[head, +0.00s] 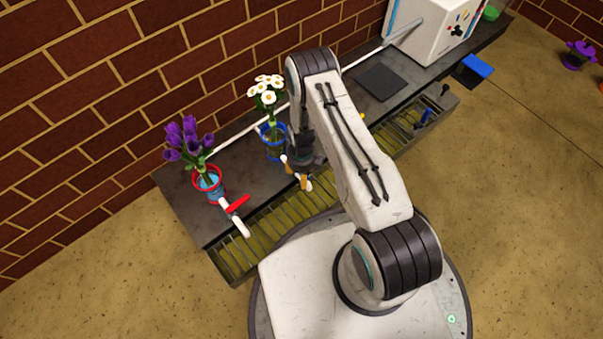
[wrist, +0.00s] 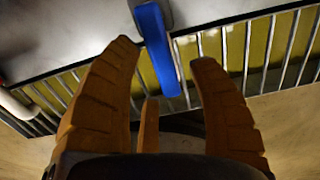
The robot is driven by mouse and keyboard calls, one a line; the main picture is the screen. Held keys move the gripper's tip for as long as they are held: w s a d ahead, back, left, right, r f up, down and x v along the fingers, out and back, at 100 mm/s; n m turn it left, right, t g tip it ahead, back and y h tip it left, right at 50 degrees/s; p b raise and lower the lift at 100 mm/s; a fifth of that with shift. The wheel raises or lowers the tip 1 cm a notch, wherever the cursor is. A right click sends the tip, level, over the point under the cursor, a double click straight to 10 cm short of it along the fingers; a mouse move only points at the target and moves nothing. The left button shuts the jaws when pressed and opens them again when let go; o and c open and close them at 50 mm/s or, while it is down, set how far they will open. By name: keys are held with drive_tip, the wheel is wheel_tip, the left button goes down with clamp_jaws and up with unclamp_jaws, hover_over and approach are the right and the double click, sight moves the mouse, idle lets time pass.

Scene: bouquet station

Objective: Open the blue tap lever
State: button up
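The blue tap lever (wrist: 158,48) shows in the wrist view. It runs from a grey mount at the top of the picture down over the slatted grating. My gripper (head: 296,173) is above the front edge of the counter, just in front of the blue-rimmed vase (head: 272,150). In the head view my gripper and arm seem to hide this lever.
A red lever (head: 237,205) and white spout (head: 242,226) are beside the red-rimmed vase (head: 208,183) of purple flowers. White flowers (head: 268,88) stand in the blue-rimmed vase. The grating (head: 262,222) runs along the counter front. A white box (head: 432,32) stands far right.

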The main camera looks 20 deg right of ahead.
drive_tip(key=shift+r, duration=0.15)
drive_tip(key=shift+r, duration=3.65)
